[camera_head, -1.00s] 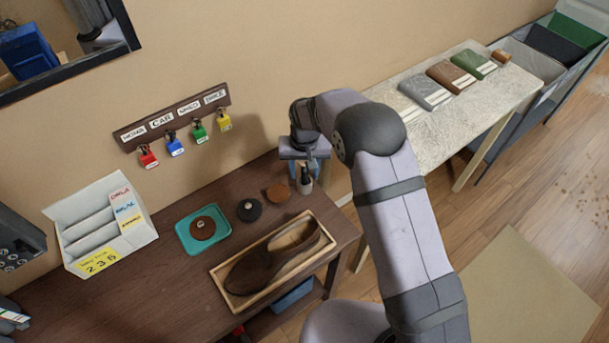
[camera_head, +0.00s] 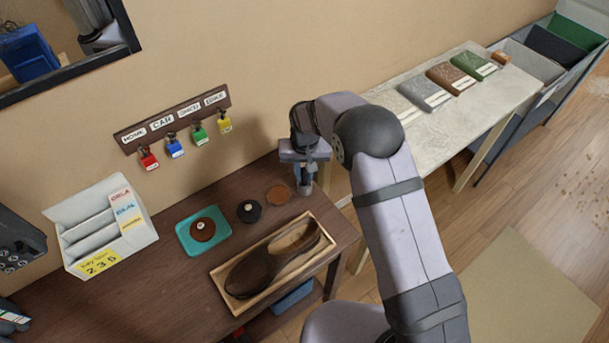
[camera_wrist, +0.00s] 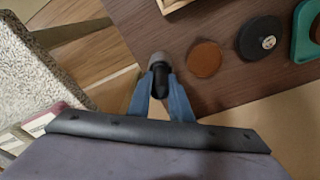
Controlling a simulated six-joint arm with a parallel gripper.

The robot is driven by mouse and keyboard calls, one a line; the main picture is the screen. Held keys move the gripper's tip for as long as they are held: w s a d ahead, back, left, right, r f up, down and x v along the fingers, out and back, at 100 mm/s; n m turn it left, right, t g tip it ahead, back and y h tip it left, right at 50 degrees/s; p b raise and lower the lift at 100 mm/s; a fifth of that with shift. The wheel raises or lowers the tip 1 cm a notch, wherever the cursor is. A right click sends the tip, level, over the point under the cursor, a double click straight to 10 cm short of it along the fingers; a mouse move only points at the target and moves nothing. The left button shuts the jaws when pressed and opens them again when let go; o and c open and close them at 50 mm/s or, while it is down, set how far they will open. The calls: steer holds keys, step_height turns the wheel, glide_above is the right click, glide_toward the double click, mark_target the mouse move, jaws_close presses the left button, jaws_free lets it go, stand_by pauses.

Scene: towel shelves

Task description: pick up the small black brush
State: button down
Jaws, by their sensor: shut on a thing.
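The small black brush (camera_wrist: 160,82) has a black handle and a pale grey, rounded end. In the wrist view it is between the two blue fingers of my gripper (camera_wrist: 161,98), which is shut on it by the handle. In the head view my gripper (camera_head: 304,178) points down at the right back corner of the dark table. The brush's pale end (camera_head: 306,188) shows just below the fingertips, at or very near the tabletop; I cannot tell whether it touches. The fingers hide most of the handle.
On the dark table (camera_head: 120,290), a brown disc (camera_head: 278,195) and a black round tin (camera_head: 249,211) lie left of my gripper. A wooden tray (camera_head: 238,305) holds a brown shoe. A teal tray (camera_head: 186,238) holds another disc. The wall stands behind.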

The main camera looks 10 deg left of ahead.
step_height(320, 180, up, 10)
steer(key=b, duration=0.3)
steer(key=shift+f, duration=0.2)
stand_by(0.6)
steer(key=s+a+f+p, duration=0.2)
steer(key=s+a+p, duration=0.2)
steer(key=a, duration=0.4)
steer(key=shift+d+f+b, duration=0.15)
steer(key=shift+f+b, duration=1.05)
steer(key=shift+f, duration=0.2)
steer(key=shift+d+f+b, duration=0.15)
steer(key=shift+f+b, duration=1)
steer(key=shift+f, duration=0.25)
steer(key=shift+f, duration=0.6)
stand_by(0.4)
steer(key=shift+r, duration=0.15)
step_height(320, 180, up, 7)
steer(key=p, duration=0.4)
steer(key=shift+p, duration=0.4)
stand_by(0.6)
